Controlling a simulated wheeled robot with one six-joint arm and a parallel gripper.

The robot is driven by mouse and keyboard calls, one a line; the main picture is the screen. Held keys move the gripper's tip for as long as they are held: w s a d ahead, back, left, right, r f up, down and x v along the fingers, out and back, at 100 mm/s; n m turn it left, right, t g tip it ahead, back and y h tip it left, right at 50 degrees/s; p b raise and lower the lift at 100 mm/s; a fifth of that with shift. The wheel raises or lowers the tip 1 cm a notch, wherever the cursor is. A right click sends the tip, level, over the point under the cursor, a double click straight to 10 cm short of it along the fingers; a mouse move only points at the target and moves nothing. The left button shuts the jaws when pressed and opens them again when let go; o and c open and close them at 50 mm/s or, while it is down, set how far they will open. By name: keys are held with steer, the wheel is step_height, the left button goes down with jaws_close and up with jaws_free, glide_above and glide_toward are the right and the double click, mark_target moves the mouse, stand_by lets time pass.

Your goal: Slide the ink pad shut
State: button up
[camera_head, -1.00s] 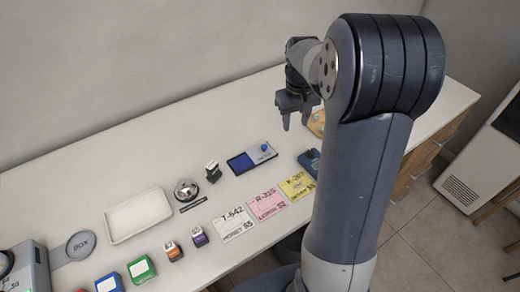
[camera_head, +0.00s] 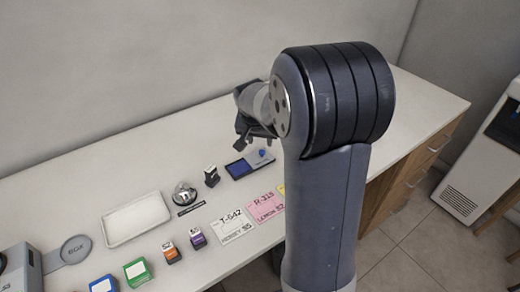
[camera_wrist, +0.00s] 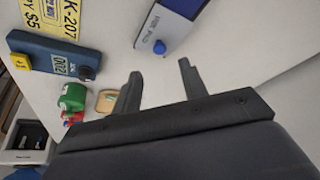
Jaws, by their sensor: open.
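The ink pad (camera_head: 239,169) lies open on the counter, with its blue pad showing at the left. Its grey lid (camera_head: 266,160), with a blue knob, is slid to the right. In the wrist view the lid (camera_wrist: 153,28) and its blue knob (camera_wrist: 160,47) lie ahead of the fingertips, and part of the blue pad (camera_wrist: 187,5) shows at the top edge. My gripper (camera_wrist: 160,70) is open and empty, with its fingers spread on either side of the knob's line. In the head view my gripper (camera_head: 242,143) is above and behind the pad, partly hidden by my arm.
A black stamp (camera_head: 211,176) and a round metal item (camera_head: 185,192) stand left of the pad. Cards, including a white one (camera_head: 232,226), lie in front. A blue-grey device (camera_wrist: 55,56) and a green item (camera_wrist: 72,97) lie at the wrist view's left.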

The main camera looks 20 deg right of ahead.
mark_target(262, 152)
steer(key=x, duration=0.7)
steer(key=shift+f, duration=0.1)
jaws_close()
stand_by(0.3)
